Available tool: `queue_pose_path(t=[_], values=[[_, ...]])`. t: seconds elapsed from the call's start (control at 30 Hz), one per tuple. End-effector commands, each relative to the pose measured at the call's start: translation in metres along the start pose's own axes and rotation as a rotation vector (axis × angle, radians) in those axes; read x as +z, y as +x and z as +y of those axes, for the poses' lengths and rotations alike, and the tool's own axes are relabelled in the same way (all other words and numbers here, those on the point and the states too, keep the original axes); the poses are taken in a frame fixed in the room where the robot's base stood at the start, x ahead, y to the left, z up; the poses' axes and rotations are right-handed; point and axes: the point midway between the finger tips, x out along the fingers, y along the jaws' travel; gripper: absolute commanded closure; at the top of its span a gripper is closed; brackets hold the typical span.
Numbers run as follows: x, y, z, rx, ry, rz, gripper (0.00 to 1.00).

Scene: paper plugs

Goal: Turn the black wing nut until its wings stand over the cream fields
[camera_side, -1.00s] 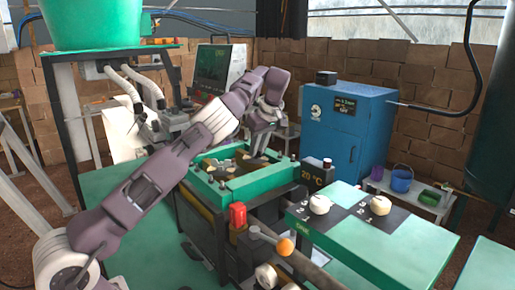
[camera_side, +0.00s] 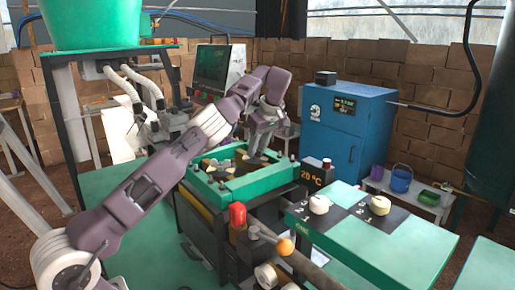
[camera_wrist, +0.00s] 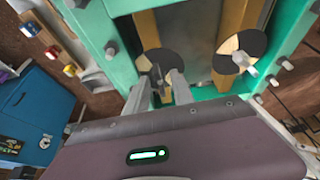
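The black wing nut (camera_wrist: 157,75) sits at the middle of a round disc (camera_wrist: 174,62) with black and cream fields, in the wrist view. A cream field shows at the disc's left and another low between my fingers. Which fields the wings stand over I cannot clearly tell. My gripper (camera_wrist: 159,92) is open, its two grey fingers on either side of the wing nut, with gaps beside it. In the side view my gripper (camera_side: 254,151) reaches down into the green frame, and the nut there is too small to make out.
A second black-and-cream disc (camera_wrist: 229,43) with a pale wing nut (camera_wrist: 243,63) lies to the right. The green frame (camera_side: 235,186) with bolts surrounds both. A red cap (camera_side: 237,214) and an orange-knobbed lever (camera_side: 285,246) stand in front.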

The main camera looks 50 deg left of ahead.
Motion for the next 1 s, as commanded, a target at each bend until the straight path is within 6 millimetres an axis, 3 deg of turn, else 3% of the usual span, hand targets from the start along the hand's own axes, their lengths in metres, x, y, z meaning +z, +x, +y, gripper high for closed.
queue_pose_path(t=[0.47,0.87,1.0], values=[[0.001,-0.001,-0.001,0.031,0.071,-0.003,0.71],[-0.002,0.000,-0.007,0.237,0.557,0.000,0.71],[-0.005,-0.033,-0.012,0.256,0.593,0.003,0.71]])
